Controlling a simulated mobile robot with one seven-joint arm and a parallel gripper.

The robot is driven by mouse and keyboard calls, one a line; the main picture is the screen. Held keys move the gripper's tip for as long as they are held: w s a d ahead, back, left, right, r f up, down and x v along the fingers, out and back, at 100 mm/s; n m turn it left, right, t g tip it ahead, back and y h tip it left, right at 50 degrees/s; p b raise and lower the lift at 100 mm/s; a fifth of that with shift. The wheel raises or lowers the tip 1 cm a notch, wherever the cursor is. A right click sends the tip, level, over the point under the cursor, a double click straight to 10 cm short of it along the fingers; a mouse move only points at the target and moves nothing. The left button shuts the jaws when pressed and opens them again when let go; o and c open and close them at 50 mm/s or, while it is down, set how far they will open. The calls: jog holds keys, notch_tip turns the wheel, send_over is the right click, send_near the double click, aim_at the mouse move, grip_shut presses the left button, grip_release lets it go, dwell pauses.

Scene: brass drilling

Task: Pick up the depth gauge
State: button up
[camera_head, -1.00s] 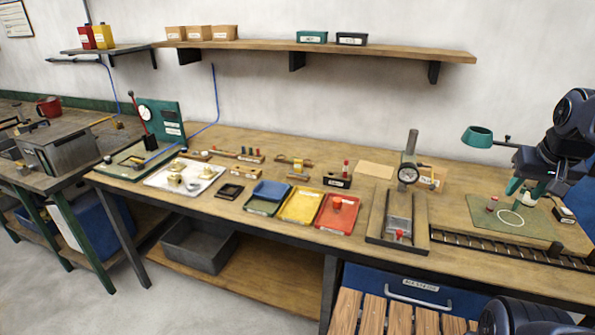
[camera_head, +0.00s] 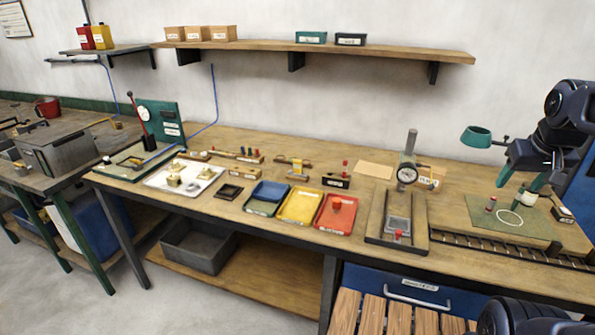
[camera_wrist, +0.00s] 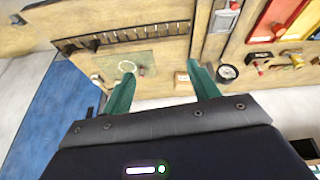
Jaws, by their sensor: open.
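A round dial gauge (camera_head: 407,175) with a white face is mounted on a grey upright stand at the right of the bench. It is the most gauge-like thing there, but I cannot tell whether it is the depth gauge the task names. The dial also shows in the wrist view (camera_wrist: 227,72), right of the fingers. My gripper (camera_head: 515,193) is open, with its green fingers above the green mat at the right. In the wrist view my gripper (camera_wrist: 160,66) has its two fingers spread, with nothing visible between them.
The green mat (camera_head: 477,219) bears a white ring and a small red-topped piece (camera_head: 490,204). A dark slotted rail (camera_head: 490,246) runs along its front. Blue, yellow and red trays (camera_head: 335,226) lie left of the dial stand. A shelf (camera_head: 380,52) hangs above the bench.

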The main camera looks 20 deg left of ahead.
jog(key=w+a+r+n, duration=0.3)
jog(key=w+a+n, duration=0.15)
jog(key=w, duration=0.45)
jog(key=w+a+f+n+h, duration=0.1)
jog(key=w+a+n, duration=0.9)
jog(key=w+a, duration=0.4)
jog(key=n+t+y, duration=0.1)
jog(key=n+t, duration=0.1)
jog(key=n, duration=1.8)
send_near(297, 162)
jog(key=f, duration=0.2)
jog(key=x, duration=0.5)
jog(key=shift+a+r, duration=0.1)
jog(key=shift+a, duration=0.3)
jog(key=shift+w+d+r+x, duration=0.1)
jog(key=shift+w+x, duration=0.05)
jog(key=shift+x, duration=0.8)
jog(key=shift+w+d+r+x, duration=0.1)
jog(key=shift+d+x, duration=0.05)
jog(key=shift+x, duration=0.8)
jog(key=shift+w+d+r+x, duration=0.1)
jog(key=shift+w+x, duration=0.05)
jog(key=shift+x, duration=0.8)
